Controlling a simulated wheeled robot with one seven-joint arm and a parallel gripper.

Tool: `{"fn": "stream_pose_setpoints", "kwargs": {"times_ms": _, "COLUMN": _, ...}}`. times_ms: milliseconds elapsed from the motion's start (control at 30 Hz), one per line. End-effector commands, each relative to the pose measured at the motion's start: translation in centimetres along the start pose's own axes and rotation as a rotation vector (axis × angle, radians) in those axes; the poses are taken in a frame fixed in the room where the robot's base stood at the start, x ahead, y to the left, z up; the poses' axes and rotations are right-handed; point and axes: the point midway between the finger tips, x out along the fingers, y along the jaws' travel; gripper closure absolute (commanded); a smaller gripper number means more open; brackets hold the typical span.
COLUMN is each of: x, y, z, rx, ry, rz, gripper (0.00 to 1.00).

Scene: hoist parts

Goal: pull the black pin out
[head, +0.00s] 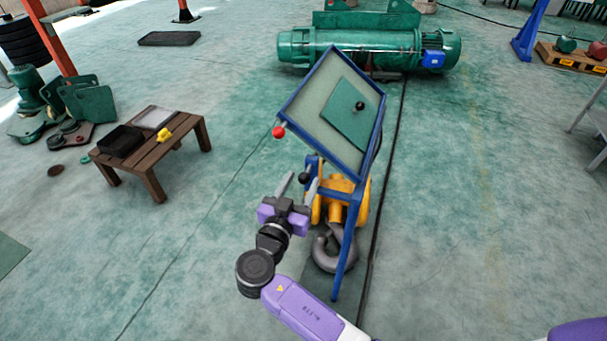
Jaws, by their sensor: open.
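A black round knob (304,177), which looks like the head of a black pin, shows low at the left of a tilted blue-framed panel (306,113). My gripper (298,182) is open, its two grey fingers pointing up in the picture. The knob appears between or just beyond the fingertips; I cannot tell whether they touch it. The pin's shaft is not visible. A second black knob (360,105) sits on the green square plate (347,115) of the panel. A red knob (278,132) sticks out at the panel's left edge.
A yellow hoist block (362,205) with a grey hook (328,252) stands under the panel, beside its blue leg. A low wooden table (158,157) stands left. A green hoist drum (370,48) lies behind. Open floor lies left and right.

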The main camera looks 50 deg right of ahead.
Motion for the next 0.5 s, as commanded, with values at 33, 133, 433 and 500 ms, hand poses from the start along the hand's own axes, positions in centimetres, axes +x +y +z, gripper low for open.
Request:
{"fn": "stream_pose_setpoints", "kwargs": {"times_ms": 33, "x": 0.7, "y": 0.0, "z": -0.2, "rx": 0.000, "ry": 0.000, "rz": 0.002, "gripper": 0.50}}
{"fn": "stream_pose_setpoints", "kwargs": {"times_ms": 133, "x": 1.7, "y": 0.0, "z": -0.1, "rx": 0.000, "ry": 0.000, "rz": 0.001, "gripper": 0.50}}
{"fn": "stream_pose_setpoints", "kwargs": {"times_ms": 433, "x": 2.4, "y": -0.1, "z": 0.0, "rx": 0.001, "ry": 0.000, "rz": -0.002, "gripper": 0.50}}
{"fn": "stream_pose_setpoints", "kwargs": {"times_ms": 500, "x": 2.4, "y": -0.1, "z": 0.0, "rx": 0.000, "ry": 0.000, "rz": -0.001, "gripper": 0.50}}
